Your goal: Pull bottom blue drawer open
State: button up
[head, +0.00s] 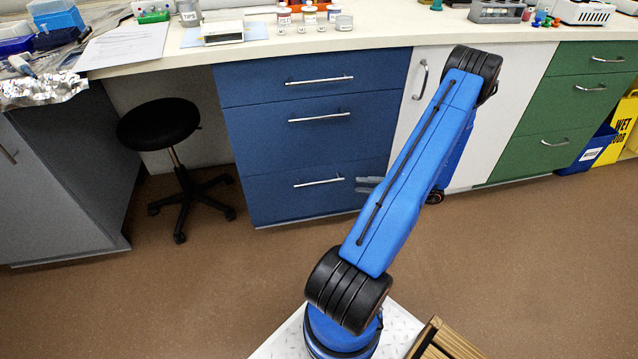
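The bottom blue drawer (290,204) is the lowest of three in the blue cabinet under the bench, and its front looks flush and closed. Its silver bar handle (319,182) runs across the upper part of the front. My gripper (362,185) shows as two grey fingers, one above the other with a small gap, so it looks open. It is just right of the handle's right end, and I see no contact. The rest of my gripper is hidden behind my blue arm, which also covers part of the cabinet's right side.
Two more blue drawers with handles (319,81) (319,117) are above. A white cupboard door (408,125) stands to the right, then green drawers (570,100). A black stool (160,125) is left of the cabinet. The brown floor (220,270) before the drawers is clear.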

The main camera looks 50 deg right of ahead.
aim_at(320, 182)
jog(key=x, duration=1.7)
jog(key=shift+w, duration=0.15)
grip_shut()
